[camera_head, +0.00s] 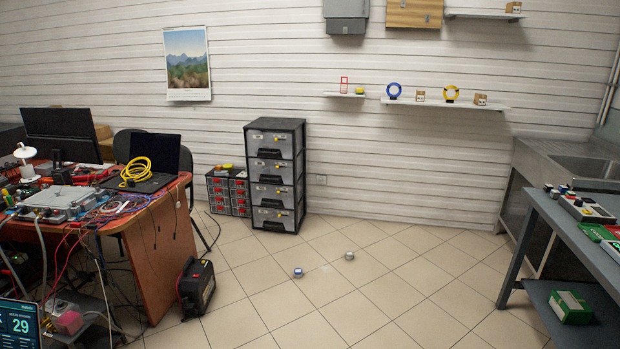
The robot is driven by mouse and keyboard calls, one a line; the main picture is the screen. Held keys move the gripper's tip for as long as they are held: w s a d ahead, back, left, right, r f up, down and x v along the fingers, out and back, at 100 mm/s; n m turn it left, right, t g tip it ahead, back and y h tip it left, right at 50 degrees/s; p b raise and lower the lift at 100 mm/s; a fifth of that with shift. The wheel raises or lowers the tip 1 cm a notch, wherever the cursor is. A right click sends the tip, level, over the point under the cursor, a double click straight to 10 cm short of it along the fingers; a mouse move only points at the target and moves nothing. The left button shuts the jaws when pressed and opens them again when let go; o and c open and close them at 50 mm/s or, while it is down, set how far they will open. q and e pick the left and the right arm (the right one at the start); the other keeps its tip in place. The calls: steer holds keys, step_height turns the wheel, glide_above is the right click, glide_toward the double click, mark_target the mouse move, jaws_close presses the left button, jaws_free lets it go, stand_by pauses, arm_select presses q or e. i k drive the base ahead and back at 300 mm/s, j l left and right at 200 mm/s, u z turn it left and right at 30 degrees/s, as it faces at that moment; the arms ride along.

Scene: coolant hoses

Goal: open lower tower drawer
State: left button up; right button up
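A dark drawer tower (275,175) with grey drawer fronts stands against the back wall, left of the middle. Its drawers are stacked one above the other, each with a black handle, and all look shut. The lower drawer (273,218) is the bottom one, just above the floor. Neither of my grippers shows in the head view.
A small red-and-grey drawer cabinet (228,193) stands left of the tower. A cluttered desk (165,240) is at left, with a black case (196,287) beside it. Two small objects (298,272) (349,255) lie on the floor. A workbench (570,225) is at right. The middle floor is mostly clear.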

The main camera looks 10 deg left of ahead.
mark_target(269, 196)
steer(key=i+j+u, duration=0.1)
steer(key=i+u, duration=0.4)
steer(key=i, duration=1.5)
